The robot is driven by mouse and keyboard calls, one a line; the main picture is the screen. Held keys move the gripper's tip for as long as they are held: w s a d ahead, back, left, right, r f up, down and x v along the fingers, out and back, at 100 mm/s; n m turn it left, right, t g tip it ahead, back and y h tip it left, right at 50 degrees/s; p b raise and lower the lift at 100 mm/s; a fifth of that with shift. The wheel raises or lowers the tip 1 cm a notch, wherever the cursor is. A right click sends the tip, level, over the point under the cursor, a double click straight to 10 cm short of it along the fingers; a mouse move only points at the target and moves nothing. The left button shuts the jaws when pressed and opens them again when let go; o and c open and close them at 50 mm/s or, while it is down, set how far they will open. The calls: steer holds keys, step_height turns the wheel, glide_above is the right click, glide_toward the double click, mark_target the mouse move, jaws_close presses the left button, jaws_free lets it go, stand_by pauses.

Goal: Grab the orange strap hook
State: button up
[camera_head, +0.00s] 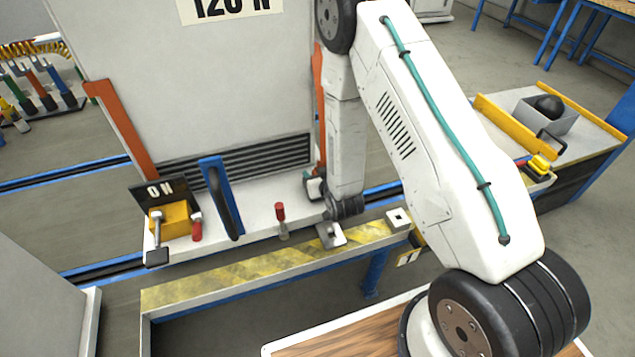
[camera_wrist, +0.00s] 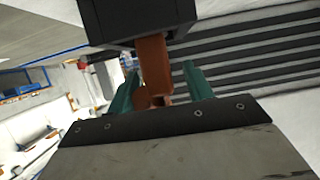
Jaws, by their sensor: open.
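An orange strap (camera_head: 319,105) runs down the right side of the large grey cabinet, partly hidden behind my arm in the head view. In the wrist view the orange piece (camera_wrist: 153,62) hangs below a dark block (camera_wrist: 135,18) and reaches down between my fingers. My gripper (camera_wrist: 160,72) is open, with one teal finger on each side of the orange piece. I cannot tell whether either finger touches it. In the head view the fingers cannot be made out beside my forearm. A second orange strap (camera_head: 125,130) is on the cabinet's left side.
The cabinet's white ledge (camera_head: 260,215) holds a blue bar (camera_head: 220,195), a red-handled tool (camera_head: 280,215) and a yellow block (camera_head: 175,220) by an ON sign (camera_head: 167,192). A yellow-striped rail (camera_head: 230,275) runs in front. A grey open box (camera_head: 535,115) stands at right.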

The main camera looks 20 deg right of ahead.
steer(key=shift+x, duration=0.9)
jaws_close()
steer(key=shift+r, duration=0.1)
